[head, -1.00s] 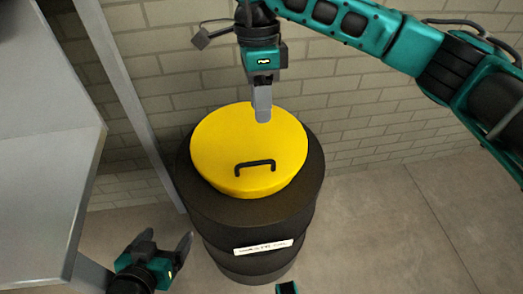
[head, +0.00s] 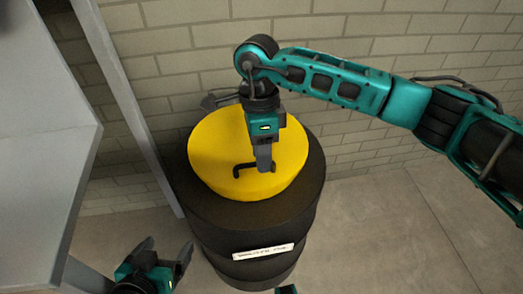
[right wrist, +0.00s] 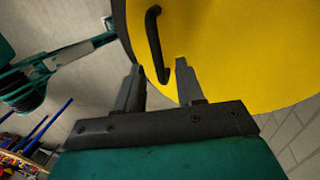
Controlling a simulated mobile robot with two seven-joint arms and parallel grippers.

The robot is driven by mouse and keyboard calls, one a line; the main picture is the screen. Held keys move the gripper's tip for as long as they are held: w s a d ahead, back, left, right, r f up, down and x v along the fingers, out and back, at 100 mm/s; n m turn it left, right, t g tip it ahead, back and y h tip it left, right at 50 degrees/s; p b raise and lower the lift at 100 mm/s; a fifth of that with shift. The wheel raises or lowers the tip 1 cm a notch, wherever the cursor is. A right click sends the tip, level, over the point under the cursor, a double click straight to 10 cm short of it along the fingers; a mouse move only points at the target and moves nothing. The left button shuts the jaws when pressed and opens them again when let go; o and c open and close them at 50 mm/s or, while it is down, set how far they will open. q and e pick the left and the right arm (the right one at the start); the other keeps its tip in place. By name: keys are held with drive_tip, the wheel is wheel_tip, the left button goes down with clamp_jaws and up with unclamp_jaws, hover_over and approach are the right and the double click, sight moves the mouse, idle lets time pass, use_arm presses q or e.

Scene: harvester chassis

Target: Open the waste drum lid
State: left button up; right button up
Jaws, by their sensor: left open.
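The waste drum (head: 222,222) is black, upright and carries a white label. Its round yellow lid (head: 215,150) lies on top, and the lid also fills the upper right of the right wrist view (right wrist: 240,50). A black bar handle (head: 240,168) stands on the lid. My right gripper (head: 264,168) points down at the handle and covers its right end. In the right wrist view its fingers are apart, with the lower end of the handle (right wrist: 153,40) between or just beyond the tips; I cannot tell which. My left gripper (head: 165,247) is open and empty, low and left of the drum.
A grey tabletop (head: 45,170) and a metal post (head: 125,100) stand left of the drum. A brick wall (head: 380,50) is behind it. The floor (head: 400,230) to the right is clear. Blurred coloured items (right wrist: 30,145) show in the right wrist view.

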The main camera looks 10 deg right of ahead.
clamp_jaws()
drive_tip(key=shift+r, duration=0.15)
idle(0.4)
